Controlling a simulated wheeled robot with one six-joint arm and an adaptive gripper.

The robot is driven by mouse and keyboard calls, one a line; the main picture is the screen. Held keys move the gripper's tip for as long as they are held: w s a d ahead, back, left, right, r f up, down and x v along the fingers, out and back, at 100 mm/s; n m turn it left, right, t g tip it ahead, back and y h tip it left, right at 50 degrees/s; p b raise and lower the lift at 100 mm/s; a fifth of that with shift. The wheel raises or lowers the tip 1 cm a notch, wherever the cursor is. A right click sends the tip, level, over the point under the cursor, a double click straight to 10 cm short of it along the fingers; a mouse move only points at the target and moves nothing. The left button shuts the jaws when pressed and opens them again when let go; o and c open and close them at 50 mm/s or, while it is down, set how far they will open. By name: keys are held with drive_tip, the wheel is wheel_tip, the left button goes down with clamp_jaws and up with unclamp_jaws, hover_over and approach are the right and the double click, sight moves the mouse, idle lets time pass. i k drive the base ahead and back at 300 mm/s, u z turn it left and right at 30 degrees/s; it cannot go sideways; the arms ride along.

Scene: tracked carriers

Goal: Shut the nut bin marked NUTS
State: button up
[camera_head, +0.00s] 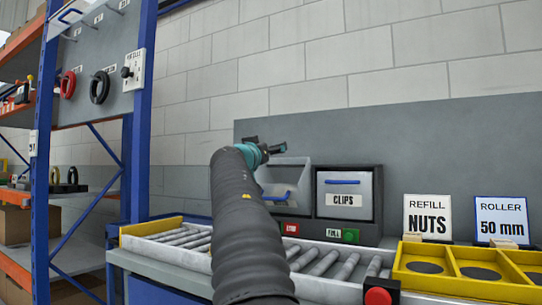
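A dark bin cabinet (349,231) stands behind the conveyor, with two bins side by side. The left bin (290,171) is tilted out at the top, its grey front leaning forward, with a blue handle partly behind my arm. No NUTS marking shows on it; my arm covers part of it. The right bin (349,206) is marked CLIPS and sits flush in the cabinet. My gripper (270,147) is above and just left of the open bin, dark fingers beyond a teal wrist. How far the fingers are apart cannot be made out.
A roller conveyor (330,268) runs in front, with a red button (378,297) at its edge. A yellow tray (455,283) with round recesses lies at right, before signs for REFILL NUTS (427,217) and ROLLER 50 mm (502,219). A blue-framed rack (138,110) stands left.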

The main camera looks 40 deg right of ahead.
sight(306, 191)
drive_tip(key=k, duration=0.5)
drive_tip(key=u, duration=0.75)
